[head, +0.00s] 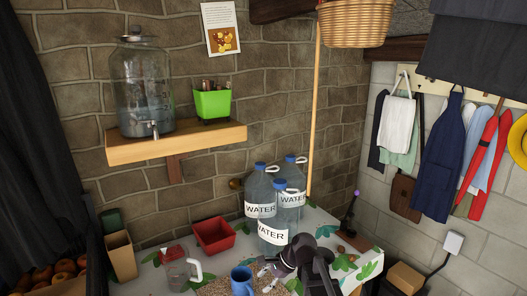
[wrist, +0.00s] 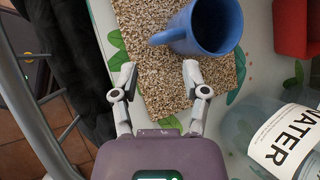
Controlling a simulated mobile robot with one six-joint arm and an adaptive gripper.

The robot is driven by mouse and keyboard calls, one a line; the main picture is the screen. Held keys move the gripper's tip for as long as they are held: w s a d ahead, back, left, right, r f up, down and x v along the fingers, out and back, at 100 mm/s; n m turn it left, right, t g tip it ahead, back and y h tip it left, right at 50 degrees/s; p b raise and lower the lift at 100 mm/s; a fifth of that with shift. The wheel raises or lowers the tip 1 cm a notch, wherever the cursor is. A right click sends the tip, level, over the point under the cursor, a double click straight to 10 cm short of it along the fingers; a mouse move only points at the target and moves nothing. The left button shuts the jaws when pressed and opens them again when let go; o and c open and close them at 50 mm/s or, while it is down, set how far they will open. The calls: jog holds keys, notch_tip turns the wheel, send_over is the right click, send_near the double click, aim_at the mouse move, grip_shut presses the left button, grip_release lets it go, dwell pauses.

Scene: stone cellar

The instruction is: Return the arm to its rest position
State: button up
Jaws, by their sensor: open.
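My gripper (wrist: 158,75) is open, with its two fingers apart and nothing between them. In the wrist view a blue mug (wrist: 207,27) lies just beyond the fingertips, apart from them as far as I can tell. The mug is on a speckled tan mat (wrist: 165,88). In the head view my gripper (head: 267,277) is low over the table, just right of the blue mug (head: 242,281). My dark arm reaches in from the bottom right and hides part of the table.
Several large water bottles (head: 272,232) stand behind my arm. A clear jug (head: 178,270), a red container (head: 214,234) and a cardboard box (head: 121,254) are to the left. A wooden shelf (head: 180,144) holds a glass dispenser (head: 143,88) and a green pot (head: 212,104).

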jog(key=s+d+n+h, duration=0.1)
jog(key=d+n, duration=0.1)
jog(key=s+d+n+h+p, duration=0.1)
jog(key=s+d, duration=0.1)
jog(key=s+d+n+h+p, duration=0.1)
jog(key=d+n, duration=0.1)
jog(key=d, duration=0.1)
jog(key=shift+s+d+r+n, duration=0.1)
jog(key=shift+s+n, duration=0.2)
jog(key=shift+s, duration=0.1)
jog(key=s+d+r+n+h+p, duration=0.1)
jog(key=s+d+n+h, duration=0.3)
jog(key=d, duration=0.5)
jog(key=s+n+p, duration=0.1)
jog(key=s+n, duration=0.1)
jog(key=n, duration=0.1)
jog(key=shift+d+r+p, duration=0.2)
jog(key=shift+p, duration=0.2)
jog(key=shift+o, duration=0.5)
jog(key=shift+c, duration=0.6)
jog(key=shift+s, duration=0.1)
